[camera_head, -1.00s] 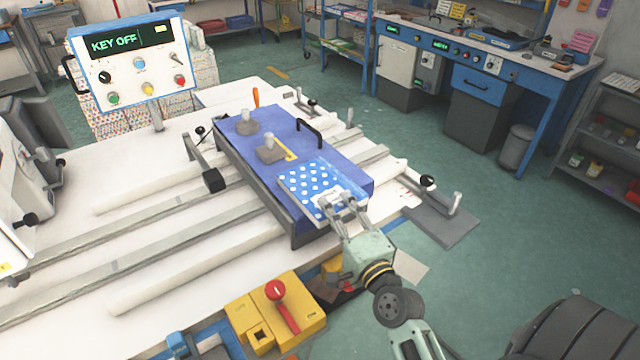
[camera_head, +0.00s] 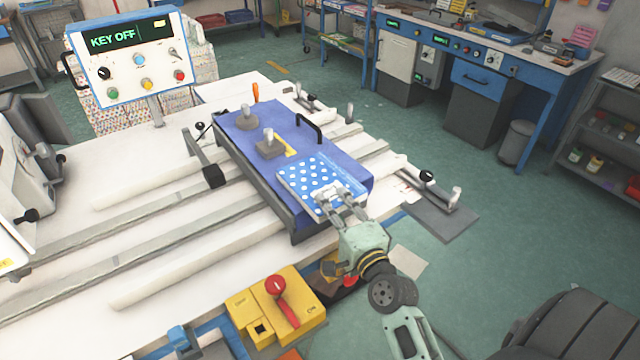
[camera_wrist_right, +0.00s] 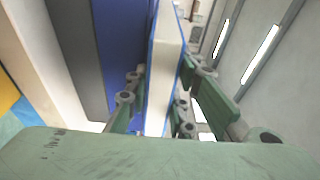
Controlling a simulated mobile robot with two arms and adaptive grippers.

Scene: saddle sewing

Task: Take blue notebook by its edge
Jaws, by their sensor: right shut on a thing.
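The blue notebook (camera_head: 310,178) with white dots lies on or just above the front right part of the blue-topped block (camera_head: 343,163) in the head view. My right gripper (camera_head: 338,201) is shut on its near edge. In the right wrist view the notebook (camera_wrist_right: 165,70) shows edge-on, its pale pages between blue covers, with the right gripper's fingers (camera_wrist_right: 158,103) on both sides of it. Whether the notebook touches the block is hard to tell. My left gripper is not in view.
The block carries a black handle (camera_head: 309,128) and grey knobbed weights (camera_head: 268,148). Rails cross the white table (camera_head: 110,245). A yellow box with a red lever (camera_head: 275,312) stands at the front. A control panel (camera_head: 128,62) reads KEY OFF.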

